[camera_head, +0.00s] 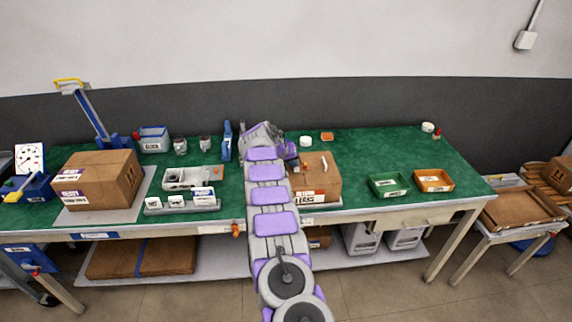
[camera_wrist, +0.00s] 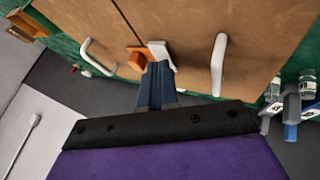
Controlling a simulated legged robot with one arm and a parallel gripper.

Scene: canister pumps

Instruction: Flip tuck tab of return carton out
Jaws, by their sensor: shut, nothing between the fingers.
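The return carton (camera_head: 318,175) is a brown box with a red and white label, standing on the green bench just right of my arm. My arm hides its left side. In the wrist view, the brown carton top (camera_wrist: 190,20) fills the upper part, with a dark seam and white loop handles (camera_wrist: 218,65) (camera_wrist: 97,58). An orange piece (camera_wrist: 134,58) and a white piece (camera_wrist: 160,56) sit at the seam's end by the carton edge. I cannot tell which is the tuck tab. My gripper (camera_wrist: 159,68) is shut and empty, its tips close to these pieces; contact is unclear.
A larger carton (camera_head: 100,180) stands at the bench's left. A grey tray (camera_head: 193,178) lies between it and my arm. Green (camera_head: 388,185) and orange (camera_head: 433,180) bins stand to the right. Small clear containers (camera_wrist: 307,85) show at the wrist view's right edge. The bench's right rear is mostly clear.

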